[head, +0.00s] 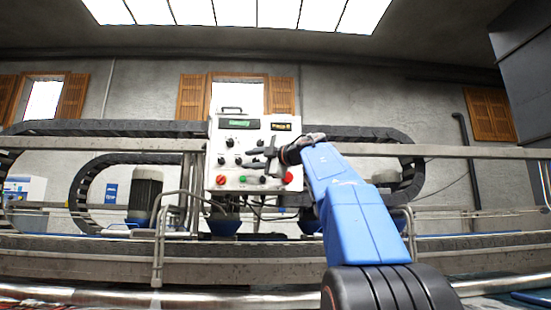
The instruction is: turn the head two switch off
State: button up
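A white control panel (216,128) stands in the middle of the head view, with several black rotary switches on its face. One switch (229,142) shows at the upper left, and another (222,160) shows below it. The labels are too small to read, so I cannot tell which one is the head two switch. My gripper (252,158) reaches in from the right and is in front of the panel's middle, near the switches there. It hides part of the panel's middle and right side. Its fingers are too small to show whether they are apart or touching a switch.
The panel also has a green display (239,123), a red button (221,180) at lower left and a larger red button (288,178) at lower right. A metal rail (470,152) runs across behind my arm. A handrail (159,245) stands in front, left of the panel.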

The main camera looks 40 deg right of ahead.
jog(key=v, duration=1.4)
